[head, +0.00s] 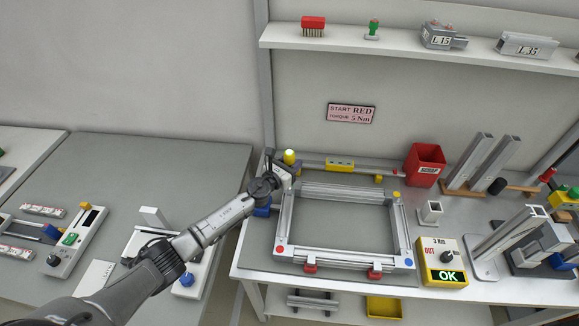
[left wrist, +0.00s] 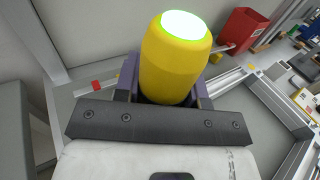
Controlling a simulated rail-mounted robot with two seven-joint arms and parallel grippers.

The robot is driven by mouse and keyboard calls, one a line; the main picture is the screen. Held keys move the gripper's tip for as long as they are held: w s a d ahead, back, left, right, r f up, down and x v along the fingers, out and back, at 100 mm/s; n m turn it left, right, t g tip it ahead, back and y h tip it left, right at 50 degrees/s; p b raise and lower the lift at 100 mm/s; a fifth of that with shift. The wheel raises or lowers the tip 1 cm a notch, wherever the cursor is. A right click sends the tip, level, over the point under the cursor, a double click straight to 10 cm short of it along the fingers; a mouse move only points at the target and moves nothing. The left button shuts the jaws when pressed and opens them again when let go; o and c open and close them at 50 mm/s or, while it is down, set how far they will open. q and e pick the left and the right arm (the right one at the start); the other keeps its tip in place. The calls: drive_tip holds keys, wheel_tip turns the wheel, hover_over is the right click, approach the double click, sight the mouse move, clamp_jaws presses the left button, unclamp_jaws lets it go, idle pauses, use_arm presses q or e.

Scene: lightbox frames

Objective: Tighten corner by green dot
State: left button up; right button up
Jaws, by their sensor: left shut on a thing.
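The rectangular aluminium frame (head: 337,258) lies on the workbench. A red dot (head: 278,249) marks its front left corner, a blue dot (head: 408,262) its front right and a yellow dot (head: 396,194) its back right. No green dot shows; my left gripper covers the back left corner. My left gripper (head: 286,172) is shut on a yellow tool (head: 290,157) at that corner. In the left wrist view the tool (left wrist: 176,62) stands between the jaws, its top lit white with a green rim. Its lower end is hidden, so contact with a screw cannot be told. My right gripper is out of view.
A yellow controller (head: 441,258) right of the frame shows a green OK. Red clamps (head: 310,268) sit at the frame's front. A red bin (head: 424,165) and upright profiles (head: 468,160) stand behind right. A wall sign (head: 351,113) reads START RED, torque 5 Nm.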

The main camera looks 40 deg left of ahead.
sight(292, 152)
use_arm(q)
drive_tip(key=shift+s+r+p, duration=0.2)
drive_tip(key=shift+r+p, duration=0.25)
drive_tip(key=shift+w+r+p, duration=0.1)
drive_tip(key=shift+r+p, duration=1.05)
drive_tip(key=shift+r, duration=0.2)
drive_tip(key=shift+r+p, duration=0.55)
drive_tip(key=shift+r, duration=0.05)
